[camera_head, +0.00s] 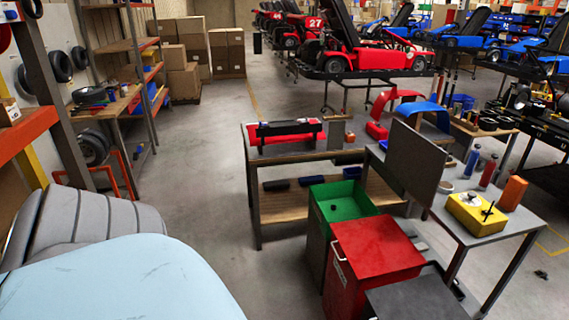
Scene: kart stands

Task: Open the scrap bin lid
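A red bin (378,248) stands on the floor at the lower right, its flat red top shut. A pale handle (338,255) shows on its left side. Behind it is a green bin (345,201), open at the top, with a small dark thing inside. In front of it a flat dark grey top (417,298) is cut off by the bottom edge. I cannot tell from looks alone which of these is the scrap bin. Neither of my grippers is in view.
A workbench (262,168) stands behind the bins. A metal table (490,228) with a yellow box (475,213) and bottles is right of them, with an upright dark panel (413,163) between. Shelving (125,45) lines the left. The floor (205,170) left of the bins is clear.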

